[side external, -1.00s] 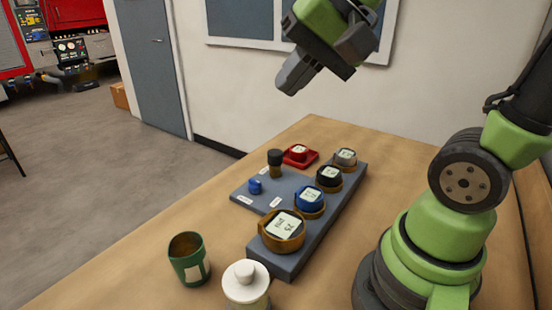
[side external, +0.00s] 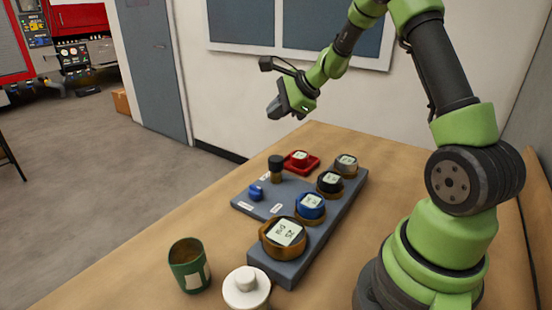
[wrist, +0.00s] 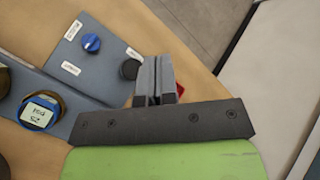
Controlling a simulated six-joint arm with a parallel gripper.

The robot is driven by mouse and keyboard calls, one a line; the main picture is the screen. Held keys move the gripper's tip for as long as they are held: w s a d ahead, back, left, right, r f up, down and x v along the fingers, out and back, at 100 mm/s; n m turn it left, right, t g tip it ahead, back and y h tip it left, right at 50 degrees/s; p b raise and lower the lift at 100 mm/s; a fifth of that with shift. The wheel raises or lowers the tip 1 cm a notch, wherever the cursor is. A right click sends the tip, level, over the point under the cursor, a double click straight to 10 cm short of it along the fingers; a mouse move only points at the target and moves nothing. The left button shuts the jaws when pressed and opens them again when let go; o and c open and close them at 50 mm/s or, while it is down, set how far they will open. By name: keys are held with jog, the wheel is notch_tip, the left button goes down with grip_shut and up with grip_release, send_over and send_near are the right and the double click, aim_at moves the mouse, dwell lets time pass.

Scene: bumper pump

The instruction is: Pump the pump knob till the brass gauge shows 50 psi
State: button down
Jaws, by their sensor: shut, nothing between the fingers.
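The pump knob (side external: 275,166) has a black top on a brass stem and stands upright on the grey panel (side external: 243,201); in the wrist view its black top (wrist: 130,69) lies just left of my fingertips. The brass gauge (side external: 283,238), in a brass-coloured ring, is at the panel's near end. Its white display shows characters too small and turned to read surely. My gripper (side external: 274,110) is shut and empty, in the air above the far part of the panel. Its closed fingers also show in the wrist view (wrist: 157,62), apart from the knob.
A blue knob (side external: 256,192) and blue, black and grey gauges share the panel. A red gauge sits in a red tray (side external: 312,165) behind. A green cup (side external: 189,266) and white lidded jar (side external: 246,291) stand in front. The table's left side is clear.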

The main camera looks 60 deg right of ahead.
aim_at(271, 158)
jog(key=shift+f, duration=0.1)
jog(key=shift+f, duration=4.3)
jog(key=shift+f, duration=0.4)
jog(key=shift+f, duration=1.05)
jog(key=shift+r, duration=1.45)
jog(key=shift+r, duration=2.5)
